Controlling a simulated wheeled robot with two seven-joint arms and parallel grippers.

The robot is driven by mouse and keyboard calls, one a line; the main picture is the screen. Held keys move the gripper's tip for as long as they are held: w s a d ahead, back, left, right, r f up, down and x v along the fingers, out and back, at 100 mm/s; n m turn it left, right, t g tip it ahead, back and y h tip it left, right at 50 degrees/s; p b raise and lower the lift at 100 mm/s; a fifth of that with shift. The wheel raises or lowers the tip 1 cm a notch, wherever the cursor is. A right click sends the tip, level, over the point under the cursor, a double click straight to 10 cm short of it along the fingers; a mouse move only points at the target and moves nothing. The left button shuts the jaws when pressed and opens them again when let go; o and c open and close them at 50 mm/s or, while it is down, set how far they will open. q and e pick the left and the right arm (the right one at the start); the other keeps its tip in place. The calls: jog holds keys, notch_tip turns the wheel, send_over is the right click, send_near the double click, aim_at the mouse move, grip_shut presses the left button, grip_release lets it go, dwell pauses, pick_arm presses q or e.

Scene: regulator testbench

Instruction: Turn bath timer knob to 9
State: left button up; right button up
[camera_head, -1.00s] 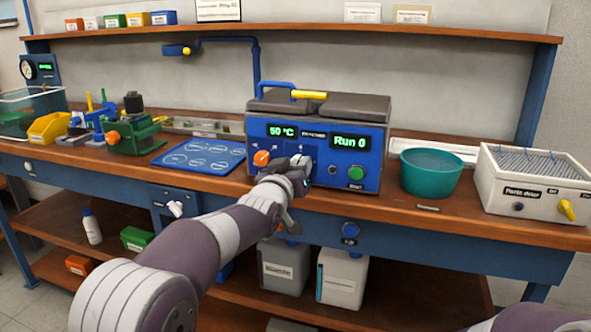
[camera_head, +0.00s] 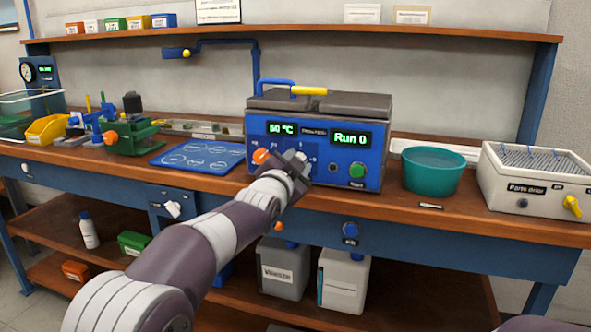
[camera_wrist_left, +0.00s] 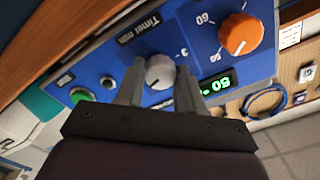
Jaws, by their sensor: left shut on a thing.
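The blue bath unit (camera_head: 262,128) stands on the bench with two dark lids. Its green displays read 50 °C and Run 0. My left gripper (camera_head: 299,162) is at the front panel, right of the orange knob (camera_head: 261,156). In the left wrist view, the grey timer knob (camera_wrist_left: 160,72) sits between the two fingers of my left gripper (camera_wrist_left: 158,80), below the "Timer min" label. The gripper is shut on this knob. My right gripper is not in view.
A green button (camera_head: 357,171) and a small dark knob (camera_head: 333,166) are on the panel right of my gripper. A teal bowl (camera_head: 432,172) stands to the right, a blue mat (camera_head: 198,155) to the left. The bench front edge runs below my wrist.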

pick_arm(q)
jog(key=shift+f+m+b, duration=0.15)
jog(key=shift+m+b, duration=0.5)
jog(key=shift+m, duration=0.95)
jog(key=o, duration=1)
jog(key=shift+o, duration=0.2)
jog(key=shift+s, duration=0.15)
jog(key=v, duration=1.2)
jog(key=shift+s+p, duration=0.25)
jog(key=shift+p, duration=0.05)
jog(key=shift+a, duration=0.1)
